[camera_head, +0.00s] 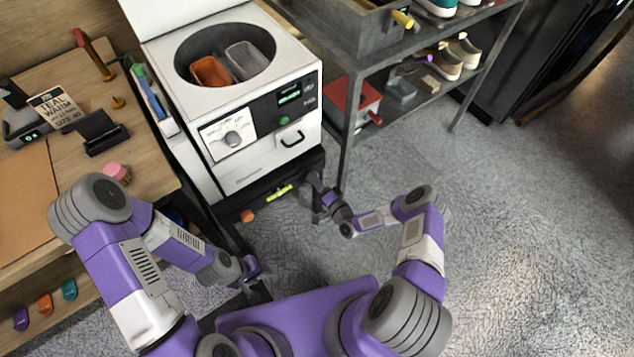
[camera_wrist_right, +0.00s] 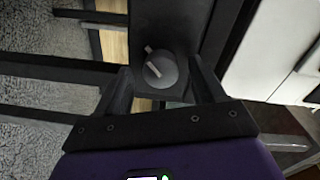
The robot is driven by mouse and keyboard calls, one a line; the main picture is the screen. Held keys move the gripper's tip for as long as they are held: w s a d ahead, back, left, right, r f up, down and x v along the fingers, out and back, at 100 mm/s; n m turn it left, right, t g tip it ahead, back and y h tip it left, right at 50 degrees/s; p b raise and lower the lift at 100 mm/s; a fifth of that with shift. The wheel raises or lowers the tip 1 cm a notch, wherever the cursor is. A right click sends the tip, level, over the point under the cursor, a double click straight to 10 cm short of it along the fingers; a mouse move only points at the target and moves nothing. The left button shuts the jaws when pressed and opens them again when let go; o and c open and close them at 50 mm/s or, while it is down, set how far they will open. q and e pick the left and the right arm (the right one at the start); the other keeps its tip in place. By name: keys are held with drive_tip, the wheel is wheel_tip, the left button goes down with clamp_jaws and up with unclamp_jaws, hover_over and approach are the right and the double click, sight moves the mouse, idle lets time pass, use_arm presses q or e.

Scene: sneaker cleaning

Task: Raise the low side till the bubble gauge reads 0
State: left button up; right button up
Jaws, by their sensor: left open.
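The white washing machine (camera_head: 255,160) stands on a black base (camera_head: 235,207). A yellow-green bubble gauge (camera_head: 279,192) sits on the front of that base; its bubble is too small to read. My right gripper (camera_head: 318,188) is at the base's right front corner. In the right wrist view its fingers stand apart on either side of a round grey knob (camera_wrist_right: 160,70) with a pale mark, with visible gaps to the knob. My left gripper (camera_head: 252,268) is open and empty, low in front of the machine. An orange knob-like part (camera_head: 247,215) shows near the base's left front.
A metal shelf rack (camera_head: 352,110) with shoes and a red box (camera_head: 354,103) stands close to the machine's right. A wooden workbench (camera_head: 150,165) with tools and a pink-topped item (camera_head: 117,173) is at the left. The carpeted floor (camera_head: 520,220) at right is clear.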

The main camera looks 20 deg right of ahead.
drive_tip(key=p+v, duration=0.2)
drive_tip(key=v, duration=0.5)
drive_tip(key=shift+s, duration=0.25)
idle(0.5)
drive_tip(key=s+a+r+n+g+p, duration=0.3)
drive_tip(key=s+r+g, duration=0.4)
drive_tip(key=s, duration=0.3)
drive_tip(key=s+a+r+n+g+h+p, duration=0.1)
drive_tip(key=s+a+r+n+g+p, duration=0.3)
drive_tip(key=s+r+g, duration=0.4)
drive_tip(key=s+a+n+g, duration=0.1)
drive_tip(key=s, duration=0.1)
drive_tip(key=shift+s+a+h, duration=0.15)
drive_tip(key=shift+s+h, duration=0.15)
drive_tip(key=shift+s, duration=0.1)
